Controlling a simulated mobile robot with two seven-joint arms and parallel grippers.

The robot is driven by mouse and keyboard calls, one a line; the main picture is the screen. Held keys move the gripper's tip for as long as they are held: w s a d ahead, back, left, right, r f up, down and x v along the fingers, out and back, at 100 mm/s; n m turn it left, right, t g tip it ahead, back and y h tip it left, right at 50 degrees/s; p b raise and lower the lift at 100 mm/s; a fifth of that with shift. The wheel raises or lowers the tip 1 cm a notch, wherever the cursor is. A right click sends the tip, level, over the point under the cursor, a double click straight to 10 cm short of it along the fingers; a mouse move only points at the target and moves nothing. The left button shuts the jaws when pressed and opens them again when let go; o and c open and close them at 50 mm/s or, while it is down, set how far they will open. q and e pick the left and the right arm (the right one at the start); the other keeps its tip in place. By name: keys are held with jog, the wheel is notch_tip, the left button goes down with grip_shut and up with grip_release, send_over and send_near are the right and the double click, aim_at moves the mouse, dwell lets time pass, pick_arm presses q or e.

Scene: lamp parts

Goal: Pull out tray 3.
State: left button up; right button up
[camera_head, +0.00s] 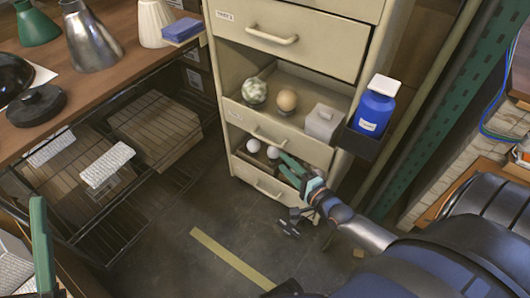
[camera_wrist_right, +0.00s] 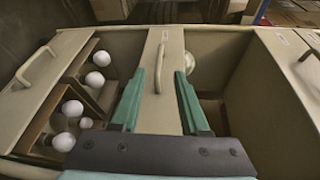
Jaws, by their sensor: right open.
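A beige drawer cabinet (camera_head: 227,70) stands at centre. Its top visible drawer (camera_head: 290,50) is shut; its label is too small to read surely. Below it, a tray (camera_head: 262,122) with a bar handle (camera_head: 270,138) and a lower tray (camera_head: 265,180) with white bulbs (camera_head: 253,146) show open tops. I cannot tell which is tray 3. My left gripper (camera_head: 42,245) shows only partly, at the left edge.
A blue bottle (camera_head: 376,104) sits in a holder on the cabinet's right side. A workbench (camera_head: 120,60) stands left. The floor (camera_head: 190,215) before the cabinet is clear.

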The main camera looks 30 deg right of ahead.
aim_at(268, 142)
jog(key=shift+m+h, duration=0.3)
jog(key=shift+m, duration=0.3)
jog(key=w+b, duration=0.1)
jog(key=w, duration=0.2)
jog(key=w+f+b, duration=0.1)
jog(key=w+b, duration=0.1)
jog(key=w, duration=0.2)
jog(key=w+d+b, duration=0.1)
jog(key=w, duration=0.3)
jog(key=shift+w+f, duration=0.25)
jog(key=shift+f, duration=0.05)
jog(key=shift+w+b, duration=0.45)
jog(key=shift+w, duration=0.35)
pick_arm(q)
jog(key=shift+m+h, duration=0.4)
jog(key=shift+h, duration=0.3)
jog(key=f, duration=0.3)
jog(key=s+f, duration=0.1)
jog(key=shift+d+f, duration=0.25)
jog(key=shift+d, duration=0.1)
pick_arm(e)
grip_shut()
